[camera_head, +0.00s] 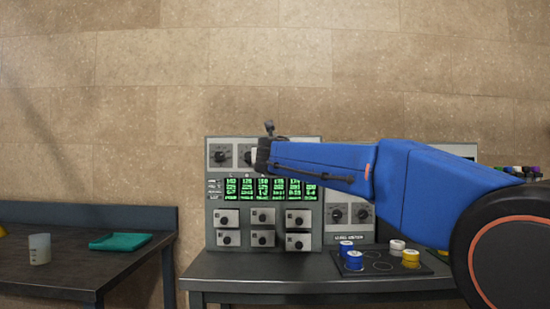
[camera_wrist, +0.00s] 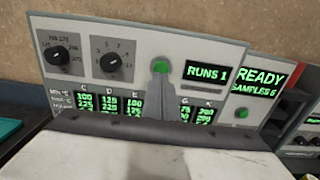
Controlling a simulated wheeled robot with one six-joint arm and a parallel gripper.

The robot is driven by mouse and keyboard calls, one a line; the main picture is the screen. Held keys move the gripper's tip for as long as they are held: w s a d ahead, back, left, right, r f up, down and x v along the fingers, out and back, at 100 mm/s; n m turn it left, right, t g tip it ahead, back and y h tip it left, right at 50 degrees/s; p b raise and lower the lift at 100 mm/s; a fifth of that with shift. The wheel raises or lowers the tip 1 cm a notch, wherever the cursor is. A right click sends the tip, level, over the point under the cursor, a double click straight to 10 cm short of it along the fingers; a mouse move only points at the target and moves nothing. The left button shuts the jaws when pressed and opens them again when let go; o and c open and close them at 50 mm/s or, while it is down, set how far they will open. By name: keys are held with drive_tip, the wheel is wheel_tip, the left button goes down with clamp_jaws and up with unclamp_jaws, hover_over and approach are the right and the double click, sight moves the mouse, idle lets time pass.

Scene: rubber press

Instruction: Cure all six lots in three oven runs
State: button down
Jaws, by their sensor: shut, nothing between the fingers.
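The grey control panel (camera_head: 214,190) stands at the back of the dark table, with a green number table (camera_head: 270,189). In the wrist view the panel (camera_wrist: 205,52) has two black dials (camera_wrist: 57,55) (camera_wrist: 110,63), a "RUNS 1" display (camera_wrist: 207,74) and a lit green button. My gripper (camera_head: 269,127) is shut and empty in front of the panel's upper part; its tip (camera_wrist: 160,72) overlaps the green button in the wrist view. Contact cannot be told. A "READY / SAMPLES 6" display (camera_wrist: 258,82) is at right. Blue (camera_head: 354,260), white (camera_head: 397,247) and yellow (camera_head: 411,257) round pieces sit on a dark mat (camera_head: 378,268).
Several white blocks with black knobs (camera_head: 263,216) line the panel's lower part. A left table (camera_head: 70,255) holds a beaker (camera_head: 39,249) and a teal cloth (camera_head: 120,242). Colored items (camera_head: 515,170) stand at far right.

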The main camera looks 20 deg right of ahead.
drive_tip(key=shift+x, duration=2)
